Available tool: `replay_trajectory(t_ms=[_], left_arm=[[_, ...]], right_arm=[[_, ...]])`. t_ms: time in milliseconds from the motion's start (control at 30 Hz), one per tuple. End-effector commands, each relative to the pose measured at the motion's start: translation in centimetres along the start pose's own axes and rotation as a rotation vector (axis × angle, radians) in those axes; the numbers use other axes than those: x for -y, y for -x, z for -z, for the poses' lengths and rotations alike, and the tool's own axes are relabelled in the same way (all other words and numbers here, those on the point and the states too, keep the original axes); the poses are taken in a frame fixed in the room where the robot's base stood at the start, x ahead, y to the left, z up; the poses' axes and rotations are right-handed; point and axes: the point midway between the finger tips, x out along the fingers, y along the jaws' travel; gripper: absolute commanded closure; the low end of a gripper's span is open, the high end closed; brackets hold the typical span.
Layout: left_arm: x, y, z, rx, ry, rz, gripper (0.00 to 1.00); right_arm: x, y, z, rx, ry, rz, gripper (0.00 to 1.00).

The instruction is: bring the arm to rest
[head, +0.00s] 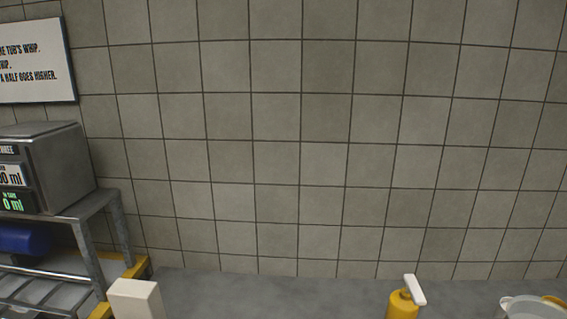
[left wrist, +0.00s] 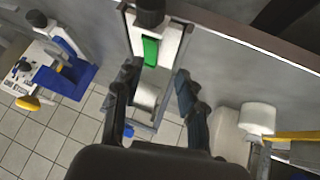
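My left gripper (left wrist: 158,72) shows in the left wrist view with its two dark fingers spread apart. I see nothing gripped between them. A pale device with a green strip (left wrist: 151,51) and a dark top shows beyond the fingertips, framed by thin metal bars. The gap between the gripper and this device is hard to judge. Neither gripper shows in the head view, and my right gripper is not in either view.
The head view shows a tiled wall (head: 325,120), a metal display box (head: 62,165) on a rack (head: 95,208), a white block (head: 135,299), a yellow bottle (head: 402,306) and a pale tub (head: 530,309). A blue-and-white unit (left wrist: 67,75) stands left in the wrist view.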

Motion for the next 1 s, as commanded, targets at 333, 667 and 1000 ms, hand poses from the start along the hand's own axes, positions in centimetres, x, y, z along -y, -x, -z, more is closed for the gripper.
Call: replay_trajectory(t_ms=[333, 667, 1000], left_arm=[[6.7, 4.1, -6.7, 0.351, -0.016, 0.253, 0.6], [8.4, -5.5, -11.8, 0.385, -0.016, 0.233, 0.6], [11.0, -17.3, -24.3, 0.452, -0.018, 0.221, 0.6]], right_arm=[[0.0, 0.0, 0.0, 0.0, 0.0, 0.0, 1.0], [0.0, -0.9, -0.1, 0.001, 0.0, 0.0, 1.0], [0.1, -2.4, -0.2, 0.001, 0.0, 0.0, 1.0]])
